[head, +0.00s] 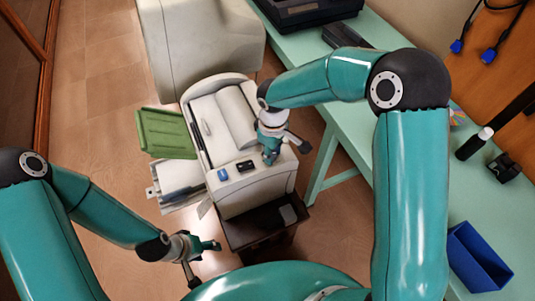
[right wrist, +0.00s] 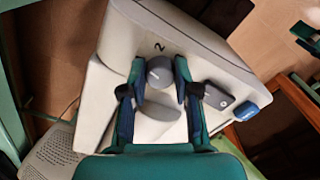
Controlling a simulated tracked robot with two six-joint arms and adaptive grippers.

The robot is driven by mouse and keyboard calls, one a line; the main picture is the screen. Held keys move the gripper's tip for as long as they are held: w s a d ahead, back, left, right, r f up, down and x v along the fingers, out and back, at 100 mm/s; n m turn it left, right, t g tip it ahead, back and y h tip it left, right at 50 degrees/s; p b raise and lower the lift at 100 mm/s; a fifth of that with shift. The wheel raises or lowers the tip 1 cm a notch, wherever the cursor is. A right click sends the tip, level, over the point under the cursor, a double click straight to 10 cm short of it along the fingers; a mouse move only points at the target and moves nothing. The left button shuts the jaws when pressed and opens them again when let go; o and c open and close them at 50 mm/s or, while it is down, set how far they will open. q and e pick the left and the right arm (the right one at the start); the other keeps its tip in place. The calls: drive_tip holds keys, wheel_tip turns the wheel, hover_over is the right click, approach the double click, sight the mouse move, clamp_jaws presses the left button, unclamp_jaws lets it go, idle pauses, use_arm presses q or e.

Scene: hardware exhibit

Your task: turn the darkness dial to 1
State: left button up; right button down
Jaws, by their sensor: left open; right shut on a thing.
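The darkness dial (right wrist: 159,71) is a round grey knob on the sloping top panel of an off-white office machine (right wrist: 205,45). A dark mark that looks like a 2 is printed on the panel just beyond it. My right gripper (right wrist: 159,80) is shut on the dial, one finger on each side. In the head view my right gripper (head: 270,153) is over the right front of the machine (head: 262,190), and hides the dial there.
A dark control (head: 245,166) and a blue button (head: 222,174) sit on the panel near the dial. A green tray (head: 162,132) sticks out left. The machine stands on a dark stand (head: 262,226). A pale green table (head: 415,50) with a blue bin (head: 478,262) is right.

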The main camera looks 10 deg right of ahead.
drive_tip(key=shift+a+n, duration=0.15)
drive_tip(key=shift+n, duration=1.15)
drive_tip(key=c, duration=0.9)
unclamp_jaws()
drive_tip(key=shift+a, duration=0.1)
drive_tip(key=shift+o, duration=0.2)
wheel_tip(320, 180, up, 12)
drive_tip(key=shift+d, duration=0.2)
